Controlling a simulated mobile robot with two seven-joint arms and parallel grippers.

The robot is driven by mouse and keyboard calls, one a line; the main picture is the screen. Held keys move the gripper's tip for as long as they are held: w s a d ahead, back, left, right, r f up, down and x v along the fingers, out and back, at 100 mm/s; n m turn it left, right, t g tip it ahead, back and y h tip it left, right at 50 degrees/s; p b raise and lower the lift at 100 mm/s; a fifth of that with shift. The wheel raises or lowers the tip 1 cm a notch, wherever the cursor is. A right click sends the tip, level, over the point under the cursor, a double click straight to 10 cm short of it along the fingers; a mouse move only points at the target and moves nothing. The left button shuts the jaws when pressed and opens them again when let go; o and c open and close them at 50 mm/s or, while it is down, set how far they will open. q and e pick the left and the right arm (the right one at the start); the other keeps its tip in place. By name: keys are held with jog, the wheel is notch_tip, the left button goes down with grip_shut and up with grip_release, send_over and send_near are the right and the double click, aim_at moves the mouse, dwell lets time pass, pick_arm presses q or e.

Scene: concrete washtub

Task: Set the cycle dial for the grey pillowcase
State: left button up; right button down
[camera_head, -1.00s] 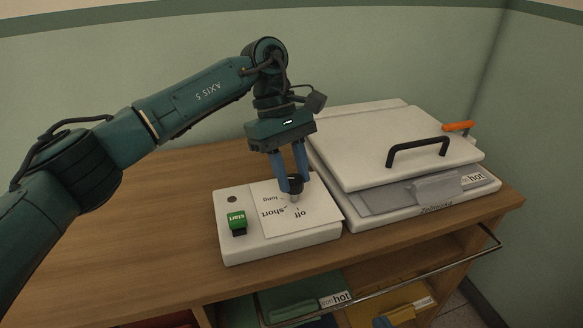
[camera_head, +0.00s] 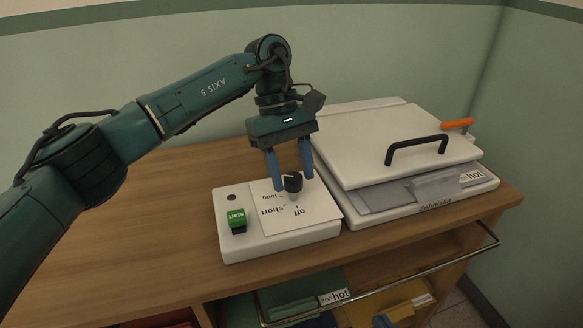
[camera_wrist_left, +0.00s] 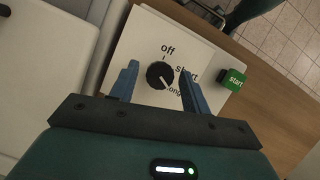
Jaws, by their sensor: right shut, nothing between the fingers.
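The cycle dial (camera_head: 293,183) is a black knob on the white control box (camera_head: 277,247). Labels "off", "short" and "long" are printed around it. In the left wrist view the dial (camera_wrist_left: 160,75) has its white mark towards "long". My left gripper (camera_head: 291,184) is open, with its blue fingers apart on either side of the dial; in the wrist view gaps show between them and the knob. The grey pillowcase (camera_head: 385,198) lies in the press under its white lid (camera_head: 385,135). A label on it (camera_head: 472,176) reads "hot".
A green start button (camera_head: 236,219) is on the left of the control box. The lid has a black handle (camera_head: 417,146) and an orange lever (camera_head: 457,124) beside it. The table's left (camera_head: 130,210) is clear.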

pick_arm(q)
jog(key=shift+o, duration=0.3)
jog(key=p+v, duration=0.3)
jog(key=v, duration=1)
pick_arm(e)
jog(key=shift+w+a+f+g, duration=0.2)
jog(key=shift+w+a+g, duration=0.1)
jog(key=shift+a+g, duration=0.15)
pick_arm(q)
jog(key=shift+s+r, duration=0.1)
jog(key=shift+r, duration=0.05)
pick_arm(e)
jog(key=shift+r, duration=0.1)
